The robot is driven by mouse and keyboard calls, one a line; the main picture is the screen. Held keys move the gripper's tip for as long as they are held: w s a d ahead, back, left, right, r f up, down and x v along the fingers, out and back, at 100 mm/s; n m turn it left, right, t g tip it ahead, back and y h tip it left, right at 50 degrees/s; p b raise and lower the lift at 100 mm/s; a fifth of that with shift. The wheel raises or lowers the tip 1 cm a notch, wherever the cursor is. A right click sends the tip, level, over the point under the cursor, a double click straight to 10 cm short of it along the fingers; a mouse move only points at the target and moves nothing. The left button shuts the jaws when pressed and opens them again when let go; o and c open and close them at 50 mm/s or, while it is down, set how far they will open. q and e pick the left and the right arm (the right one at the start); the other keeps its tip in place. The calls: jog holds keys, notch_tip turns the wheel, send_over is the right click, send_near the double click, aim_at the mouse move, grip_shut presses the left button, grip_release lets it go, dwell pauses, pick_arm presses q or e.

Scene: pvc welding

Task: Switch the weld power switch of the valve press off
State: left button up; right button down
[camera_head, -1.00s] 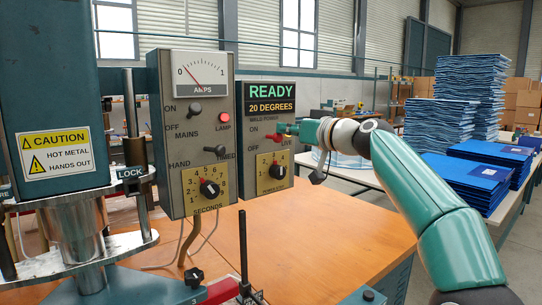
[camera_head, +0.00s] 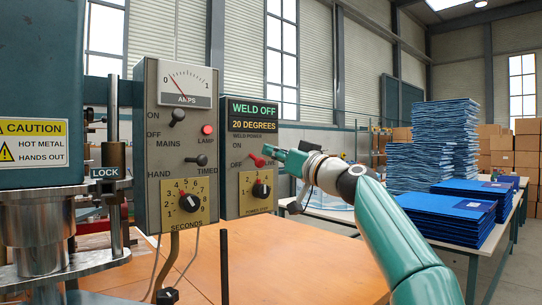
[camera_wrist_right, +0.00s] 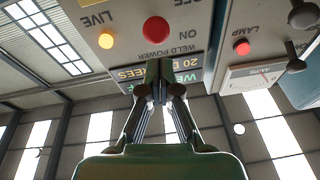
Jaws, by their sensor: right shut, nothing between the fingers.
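The valve press control box carries a display panel (camera_head: 253,116) reading "WELD OFF" and "20 DEGREES". Below it is the weld power switch (camera_head: 257,161), a red-tipped toggle with ON and OFF labels at its left. In the right wrist view its round red knob (camera_wrist_right: 156,29) shows just beyond the fingers. My right gripper (camera_head: 273,152) is shut and empty, its tips right beside the switch; I cannot tell whether they touch it. It also shows in the right wrist view (camera_wrist_right: 161,77), fingertips together. An orange-yellow live lamp (camera_wrist_right: 106,40) shows there too. My left gripper is out of view.
Left of the panel is a box with an amps dial (camera_head: 186,82), a mains switch (camera_head: 177,116), a red lamp (camera_head: 207,130) and a seconds knob (camera_head: 190,203). The press column (camera_head: 40,230) stands far left. Blue stacks (camera_head: 440,140) lie on a table at right. The wooden bench top (camera_head: 290,260) is mostly clear.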

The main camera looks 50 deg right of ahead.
jog(key=d+b+v, duration=0.1)
jog(key=b+v, duration=0.4)
jog(key=v, duration=0.6)
jog(key=shift+a, duration=0.3)
jog(key=shift+s+r, duration=0.1)
jog(key=shift+s, duration=0.1)
